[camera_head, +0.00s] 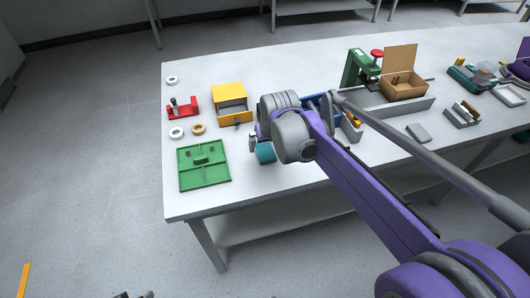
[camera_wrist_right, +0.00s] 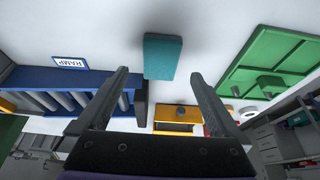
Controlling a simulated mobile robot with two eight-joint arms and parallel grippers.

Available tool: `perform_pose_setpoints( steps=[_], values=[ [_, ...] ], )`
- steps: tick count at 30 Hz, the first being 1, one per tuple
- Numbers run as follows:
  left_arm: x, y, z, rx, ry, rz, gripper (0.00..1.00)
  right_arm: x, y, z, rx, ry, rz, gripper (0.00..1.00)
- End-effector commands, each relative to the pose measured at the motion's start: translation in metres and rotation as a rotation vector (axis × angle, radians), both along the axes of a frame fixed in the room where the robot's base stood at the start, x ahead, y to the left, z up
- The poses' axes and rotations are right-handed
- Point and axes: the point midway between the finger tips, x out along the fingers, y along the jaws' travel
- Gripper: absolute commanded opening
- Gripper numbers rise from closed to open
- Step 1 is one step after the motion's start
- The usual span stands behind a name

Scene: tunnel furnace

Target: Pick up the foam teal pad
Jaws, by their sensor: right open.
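The teal foam pad (camera_head: 265,153) lies on the white table, right of the green tray, and is partly hidden by my right arm in the head view. In the right wrist view the teal pad (camera_wrist_right: 162,56) shows as a small block, just beyond the gap between the fingers. My right gripper (camera_wrist_right: 160,74) is open and empty, its two dark fingers apart. In the head view the right gripper (camera_head: 253,142) is mostly hidden behind its wrist, close beside the pad. A small dark part at the bottom edge of the head view may be my left gripper.
The green divided tray (camera_head: 204,183) lies left of the pad. A yellow box (camera_head: 231,92), a red fixture (camera_head: 180,111) and rings (camera_head: 198,129) stand behind it. A blue rack (camera_wrist_right: 40,78) with a RAMP label (camera_wrist_right: 70,62) is close to one finger.

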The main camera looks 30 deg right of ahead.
Motion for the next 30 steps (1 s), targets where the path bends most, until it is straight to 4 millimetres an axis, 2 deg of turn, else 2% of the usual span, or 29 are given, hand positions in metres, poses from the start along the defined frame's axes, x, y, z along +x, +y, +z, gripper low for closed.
perform_pose_setpoints(
  steps=[3, 7, 17, 30],
  values=[
    [0.000, 0.000, -0.003, 0.000, 0.001, 0.000, 0.50, 0.005, -0.001, -0.020, 0.000, 0.000, 0.000, 1.00],
    [-0.001, 0.000, -0.005, 0.000, 0.002, 0.000, 0.50, 0.012, -0.002, -0.035, 0.000, 0.000, 0.000, 1.00],
    [-0.001, 0.000, -0.005, 0.000, 0.002, 0.000, 0.50, 0.014, -0.003, -0.041, 0.000, 0.000, 0.000, 1.00],
    [-0.001, 0.000, -0.005, 0.000, 0.002, 0.000, 0.50, 0.014, -0.003, -0.041, 0.000, 0.000, 0.000, 0.21]
  ],
)
